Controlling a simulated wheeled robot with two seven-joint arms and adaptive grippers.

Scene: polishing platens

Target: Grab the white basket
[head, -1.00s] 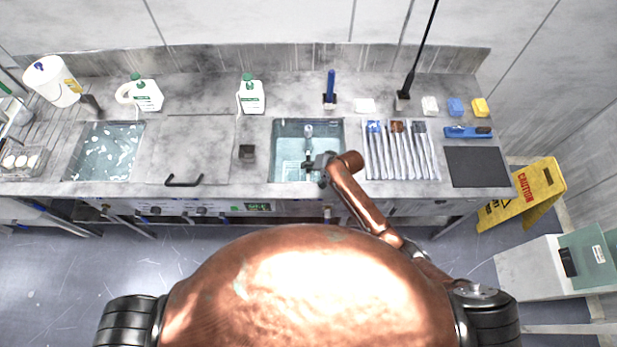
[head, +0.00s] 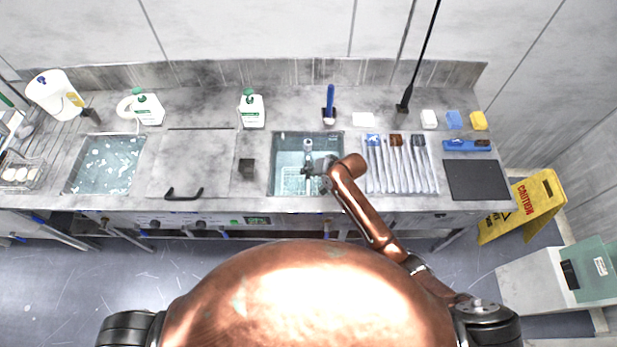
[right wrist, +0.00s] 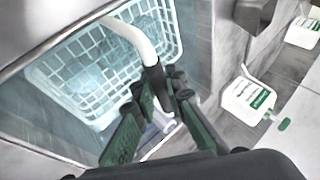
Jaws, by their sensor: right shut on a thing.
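The white basket (head: 290,183), an open lattice basket, sits in the right-hand sink. It fills the upper left of the right wrist view (right wrist: 60,85). My right gripper (head: 318,167) reaches down into that sink at the back of the basket. My left gripper is not in view.
A faucet (head: 308,147) stands at the back of the sink, very close to my right gripper. Wrapped tools (head: 400,165) lie right of the sink. A white bottle (head: 251,110) stands behind, to the left. A yellow caution sign (head: 536,205) stands on the floor at right.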

